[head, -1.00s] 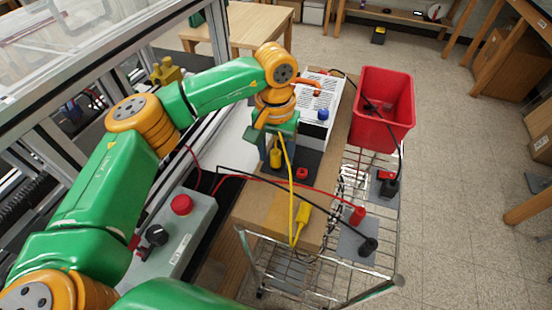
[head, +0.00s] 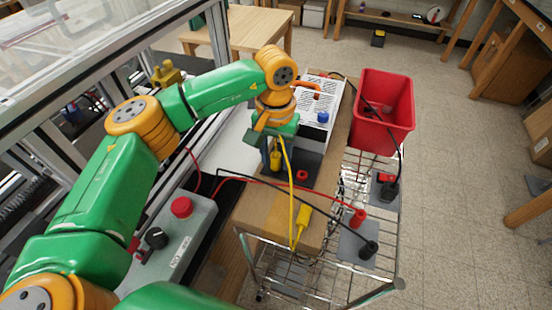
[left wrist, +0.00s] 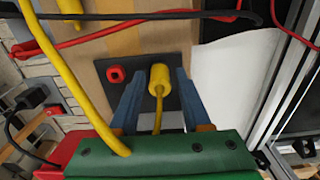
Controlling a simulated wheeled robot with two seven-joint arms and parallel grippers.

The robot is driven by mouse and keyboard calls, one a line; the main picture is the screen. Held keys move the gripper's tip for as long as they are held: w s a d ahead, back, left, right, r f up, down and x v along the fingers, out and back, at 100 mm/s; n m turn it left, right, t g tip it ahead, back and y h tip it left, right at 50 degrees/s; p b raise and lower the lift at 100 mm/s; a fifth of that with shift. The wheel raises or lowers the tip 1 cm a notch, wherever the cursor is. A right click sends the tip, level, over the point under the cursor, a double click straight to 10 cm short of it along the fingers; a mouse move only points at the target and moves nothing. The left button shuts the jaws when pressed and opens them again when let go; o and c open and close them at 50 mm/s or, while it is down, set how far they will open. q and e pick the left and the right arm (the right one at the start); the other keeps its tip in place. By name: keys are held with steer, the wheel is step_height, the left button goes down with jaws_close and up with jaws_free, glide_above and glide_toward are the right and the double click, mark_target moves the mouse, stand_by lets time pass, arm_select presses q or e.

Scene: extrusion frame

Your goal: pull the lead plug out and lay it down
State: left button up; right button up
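A yellow lead plug (head: 275,160) stands upright on a dark socket plate (left wrist: 107,90) beside an empty-looking red socket (head: 302,175). Its yellow cable rises past the gripper. My left gripper (left wrist: 160,74) is above the plate with one blue-grey finger on each side of the yellow plug (left wrist: 158,77). In the left wrist view a gap shows between the plug and each finger, so it is open around it. How deep the plug sits is hidden. The other yellow plug (head: 303,214) rests near the front edge of the brown bench. My right gripper is not in view.
Red and black leads cross the bench to a red plug (head: 357,217) and a black plug (head: 369,247) on a grey plate over the wire rack. A red bin (head: 385,130) and a white slotted box (head: 318,105) stand behind. A grey button box (head: 178,245) is at left.

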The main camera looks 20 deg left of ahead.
mark_target(276, 155)
arm_select(q)
jaws_close()
steer(key=shift+r, duration=0.1)
stand_by(1.2)
steer(key=shift+r+p, duration=2.4)
steer(key=shift+r, duration=0.55)
steer(key=shift+f, duration=0.1)
